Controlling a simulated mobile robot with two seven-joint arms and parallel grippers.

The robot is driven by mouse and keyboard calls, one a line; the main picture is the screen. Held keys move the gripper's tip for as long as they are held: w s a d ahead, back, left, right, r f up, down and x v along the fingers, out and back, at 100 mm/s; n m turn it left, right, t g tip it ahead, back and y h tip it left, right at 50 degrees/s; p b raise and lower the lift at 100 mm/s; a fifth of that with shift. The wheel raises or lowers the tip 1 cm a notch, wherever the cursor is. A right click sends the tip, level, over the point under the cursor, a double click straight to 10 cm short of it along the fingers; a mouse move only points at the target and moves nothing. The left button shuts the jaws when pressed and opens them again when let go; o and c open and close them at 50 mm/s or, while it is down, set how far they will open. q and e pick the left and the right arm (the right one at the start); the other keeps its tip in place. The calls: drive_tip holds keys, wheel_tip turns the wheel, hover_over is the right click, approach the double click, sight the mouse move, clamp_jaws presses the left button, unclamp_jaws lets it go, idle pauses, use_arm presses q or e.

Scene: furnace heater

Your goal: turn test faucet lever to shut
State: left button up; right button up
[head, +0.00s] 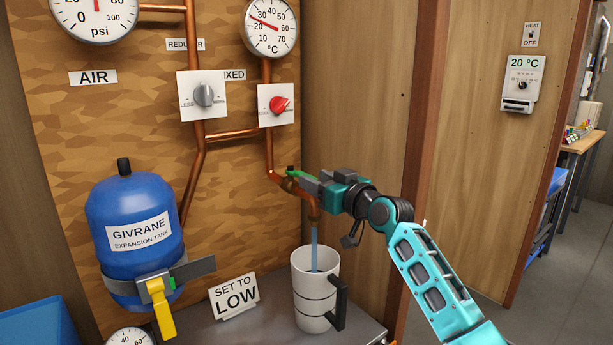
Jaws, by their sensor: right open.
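The test faucet (289,186) is a small brass tap at the end of a copper pipe. Its green lever (297,172) shows only in part beside my right gripper. A blue stream of water (313,250) falls from the spout into a white mug (313,298) with a black handle. My right gripper (309,182) comes in from the right, open, with its fingers close to the lever. I cannot tell whether they touch it. My left gripper is not in view.
A blue expansion tank (130,215) with a yellow-handled valve (160,305) is at the left. A "SET TO LOW" sign (234,297) stands by the mug. Grey (204,95) and red (279,105) knobs and a dial (270,27) sit above.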

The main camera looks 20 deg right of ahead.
sight(296, 171)
drive_tip(key=shift+x, duration=2.25)
clamp_jaws()
